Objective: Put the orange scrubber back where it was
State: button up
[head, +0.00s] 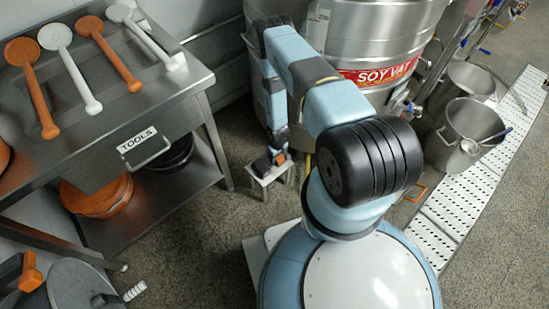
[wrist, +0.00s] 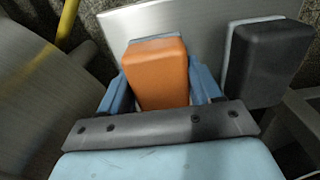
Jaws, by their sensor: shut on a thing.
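My gripper (wrist: 155,90) is shut on the orange scrubber (wrist: 155,72), with one blue finger on each side of it. A grey pad edge shows at the scrubber's far end. The scrubber is over the pale top of a small stool (wrist: 195,22); I cannot tell whether it touches. A dark grey scrubber (wrist: 270,62) with a light pad is on the stool top, just right of the orange one. In the head view, the orange scrubber (head: 281,158) is a small patch below my gripper (head: 279,152), over the stool (head: 271,174). The dark scrubber (head: 262,167) is left of it.
A steel soy vat (head: 375,35) stands behind the stool. A steel tool bench (head: 115,125) with orange and white paddles is at the left. Steel buckets (head: 465,125) and a white perforated floor strip (head: 465,205) are at the right. Floor left of the stool is clear.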

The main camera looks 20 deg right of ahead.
jog(key=o, duration=1.1)
notch_tip(320, 180, up, 12)
jog(key=shift+r, duration=0.1)
